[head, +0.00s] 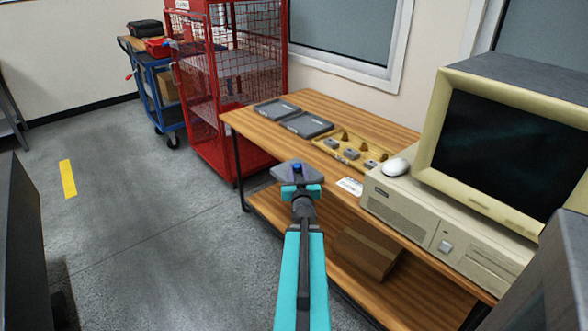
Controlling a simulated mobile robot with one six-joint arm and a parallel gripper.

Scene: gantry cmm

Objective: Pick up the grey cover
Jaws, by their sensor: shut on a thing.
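The grey cover (283,174) is a flat grey piece with a small blue part showing on top. It is in my gripper (298,188), which is turquoise and shut on it. The cover is in front of the wooden table's near edge in the head view, apparently held clear of the tabletop. My gripper hides part of its underside.
A cardboard box (365,252) lies on the lower shelf. A red cage (225,85) stands behind; the floor at left is open.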

